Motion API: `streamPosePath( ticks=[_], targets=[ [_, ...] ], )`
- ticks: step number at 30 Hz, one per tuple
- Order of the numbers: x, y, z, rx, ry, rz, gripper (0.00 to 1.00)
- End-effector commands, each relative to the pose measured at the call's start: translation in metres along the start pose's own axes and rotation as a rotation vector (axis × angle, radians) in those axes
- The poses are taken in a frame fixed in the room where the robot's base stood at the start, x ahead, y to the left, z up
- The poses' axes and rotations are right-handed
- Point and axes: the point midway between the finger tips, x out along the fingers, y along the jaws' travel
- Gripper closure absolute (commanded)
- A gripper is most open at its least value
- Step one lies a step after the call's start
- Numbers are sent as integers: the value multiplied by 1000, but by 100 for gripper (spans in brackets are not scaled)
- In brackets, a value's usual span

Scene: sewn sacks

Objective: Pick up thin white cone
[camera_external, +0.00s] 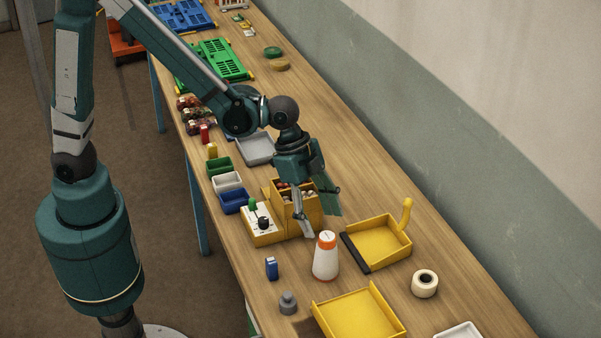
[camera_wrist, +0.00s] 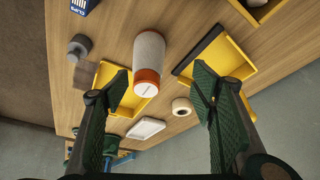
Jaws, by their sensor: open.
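The white cone (camera_external: 326,262) stands upright on the wooden table, with an orange band near its top. In the wrist view the white cone (camera_wrist: 149,52) shows its orange end toward me, in the gap between the fingers and a little beyond them. My gripper (camera_external: 319,217) is open and empty, above and slightly behind the cone in the external view. Its two green finger pads (camera_wrist: 161,88) are spread wide in the wrist view. I see no contact between the fingers and the cone.
A yellow tray with a black edge (camera_external: 378,243) is right of the cone, another yellow tray (camera_external: 358,315) in front. A blue box (camera_external: 271,268), grey weight (camera_external: 288,303) and tape roll (camera_external: 424,283) are nearby. A yellow bin (camera_external: 292,213) stands close behind my fingers.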

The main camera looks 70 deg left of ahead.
Motion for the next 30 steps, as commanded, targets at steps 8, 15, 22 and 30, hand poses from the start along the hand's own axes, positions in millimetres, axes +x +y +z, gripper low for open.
streamPosePath(
  ticks=[8,15,22,30],
  targets=[
    [20,16,-22,74,-6,40,44],
    [27,21,-26,94,-8,50,44],
    [28,21,-25,94,-8,50,44],
    [34,21,-26,94,-8,50,44]
  ],
)
